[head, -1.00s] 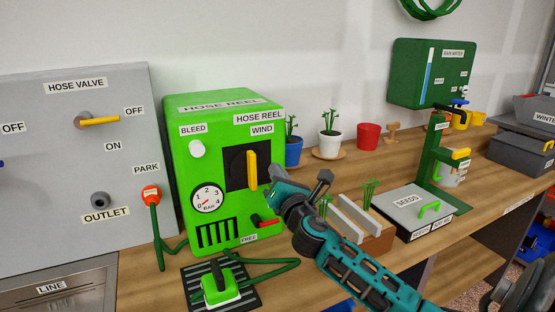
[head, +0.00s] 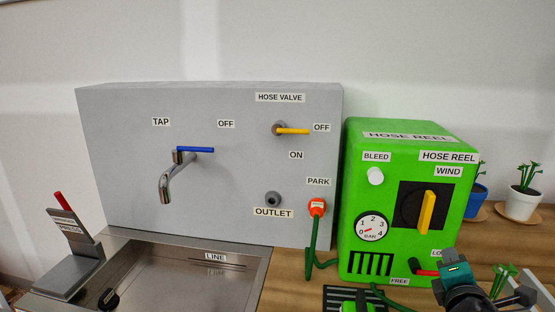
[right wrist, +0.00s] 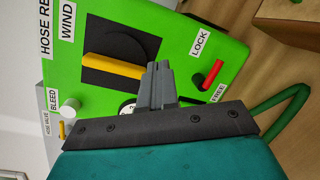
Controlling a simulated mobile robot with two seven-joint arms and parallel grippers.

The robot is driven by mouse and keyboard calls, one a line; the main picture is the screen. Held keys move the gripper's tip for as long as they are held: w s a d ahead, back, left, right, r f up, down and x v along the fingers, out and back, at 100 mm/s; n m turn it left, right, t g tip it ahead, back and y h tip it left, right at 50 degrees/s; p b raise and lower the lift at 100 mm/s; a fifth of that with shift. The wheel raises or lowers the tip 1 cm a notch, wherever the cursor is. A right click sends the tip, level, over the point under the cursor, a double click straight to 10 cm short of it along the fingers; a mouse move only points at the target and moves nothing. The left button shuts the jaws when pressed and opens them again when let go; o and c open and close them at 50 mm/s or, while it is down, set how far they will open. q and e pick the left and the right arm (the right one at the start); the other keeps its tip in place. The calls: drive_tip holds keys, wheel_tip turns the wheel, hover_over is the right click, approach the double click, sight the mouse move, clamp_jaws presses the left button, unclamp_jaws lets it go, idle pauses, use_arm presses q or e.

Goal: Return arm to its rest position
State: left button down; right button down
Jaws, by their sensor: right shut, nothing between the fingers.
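My right gripper (head: 455,265) is at the lower right of the head view, in front of the green hose reel box (head: 408,150). In the right wrist view its fingers (right wrist: 158,84) are together with nothing between them. They point toward the box front, near the yellow wind handle (right wrist: 112,67) and the red lock lever (right wrist: 212,74); I see no clear contact. The yellow handle also shows upright in the head view (head: 427,212). The red lever (head: 426,273) is partly hidden by my gripper. My left gripper is not in view.
A grey panel (head: 240,170) carries a tap (head: 170,180) with a blue lever and a yellow hose valve handle (head: 292,131). An orange hose end (head: 317,207) is at PARK. A steel sink (head: 150,270) is below. Potted plants (head: 520,200) stand at the right.

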drive_tip(key=s+a+f+m+g+y, duration=0.2)
drive_tip(key=s+a+f+m+g, duration=0.3)
drive_tip(key=s, duration=0.4)
drive_tip(key=s+a+f+m+g+y, duration=0.3)
drive_tip(key=s+a+f+m, duration=0.2)
drive_tip(key=s+a+m, duration=0.3)
drive_tip(key=s+a+f+m+g+y, duration=0.2)
drive_tip(key=s+a+f+m+g, duration=0.25)
drive_tip(key=s, duration=0.45)
drive_tip(key=w+a+f+t+y, duration=0.2)
drive_tip(key=w+f+t, duration=0.4)
drive_tip(key=f, duration=0.3)
drive_tip(key=shift+w+a+f+n+t, duration=0.15)
drive_tip(key=shift+w+a+n+t, duration=0.25)
drive_tip(key=shift+t, duration=0.35)
